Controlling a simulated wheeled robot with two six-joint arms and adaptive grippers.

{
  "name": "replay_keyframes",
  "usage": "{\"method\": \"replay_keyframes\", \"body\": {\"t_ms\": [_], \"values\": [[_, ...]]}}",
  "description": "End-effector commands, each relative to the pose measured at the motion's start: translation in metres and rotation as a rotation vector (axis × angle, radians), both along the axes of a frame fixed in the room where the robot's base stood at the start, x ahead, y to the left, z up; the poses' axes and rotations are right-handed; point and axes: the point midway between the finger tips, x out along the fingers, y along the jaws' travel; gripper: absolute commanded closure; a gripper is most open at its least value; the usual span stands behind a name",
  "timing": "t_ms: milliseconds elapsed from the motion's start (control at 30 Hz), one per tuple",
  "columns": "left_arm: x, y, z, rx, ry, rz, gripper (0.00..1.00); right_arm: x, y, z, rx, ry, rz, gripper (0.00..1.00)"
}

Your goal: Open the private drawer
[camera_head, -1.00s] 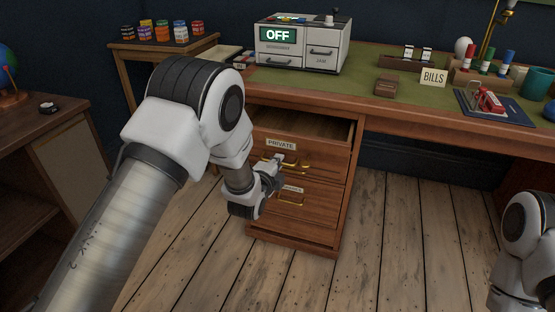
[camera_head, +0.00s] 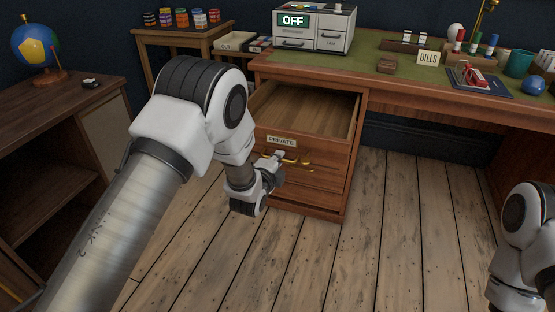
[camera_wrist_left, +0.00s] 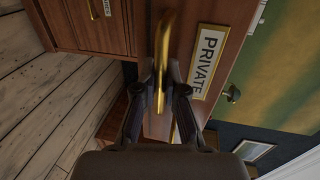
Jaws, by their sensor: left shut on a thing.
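The private drawer (camera_head: 305,146) is pulled well out of the desk, and its bare wooden inside shows from above. Its front carries a PRIVATE label (camera_head: 282,141), which also shows in the left wrist view (camera_wrist_left: 207,58). Below the label is a brass handle (camera_wrist_left: 163,55). My left gripper (camera_head: 276,158) is shut on this handle, with its two dark fingers on either side of the bar in the left wrist view. My right arm (camera_head: 525,240) shows at the right edge, but its gripper is out of view.
Another drawer with a brass handle is below the private one. A side table with a globe (camera_head: 37,45) stands left. The floor in front is clear.

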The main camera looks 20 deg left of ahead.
Motion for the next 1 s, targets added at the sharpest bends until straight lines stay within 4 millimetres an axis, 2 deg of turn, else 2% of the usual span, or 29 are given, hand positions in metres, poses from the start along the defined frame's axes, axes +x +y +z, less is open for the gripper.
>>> {"method": "replay_keyframes", "body": {"t_ms": [33, 100, 133, 433, 567, 667, 900, 1000], "values": [[0.0, 0.0, 0.0, 0.0, 0.001, 0.001, 1.0, 0.0, 0.0, 0.0, 0.0, 0.0, 0.0, 0.6], [0.0, 0.0, 0.0, 0.0, 0.001, 0.001, 0.73, 0.0, 0.0, 0.0, 0.0, 0.0, 0.0, 0.6], [0.0, 0.0, 0.0, 0.0, 0.001, 0.001, 0.64, 0.0, 0.0, 0.0, 0.0, 0.0, 0.0, 0.6], [-0.001, 0.0, 0.0, 0.0, 0.0, 0.0, 0.64, 0.0, 0.0, 0.0, 0.0, 0.0, 0.0, 0.6], [-0.011, 0.0, 0.002, 0.0, 0.002, 0.0, 0.64, 0.0, 0.0, 0.0, 0.0, 0.0, 0.0, 0.6], [-0.031, 0.001, 0.007, 0.001, 0.003, 0.0, 0.64, 0.0, 0.0, 0.0, 0.0, 0.0, 0.0, 0.6], [-0.091, 0.003, 0.019, 0.002, 0.004, 0.0, 0.64, 0.0, 0.0, 0.0, 0.0, 0.0, 0.0, 0.6], [-0.108, 0.004, 0.023, 0.001, 0.002, 0.0, 0.64, 0.0, 0.0, 0.0, 0.0, 0.0, 0.0, 0.6]]}}
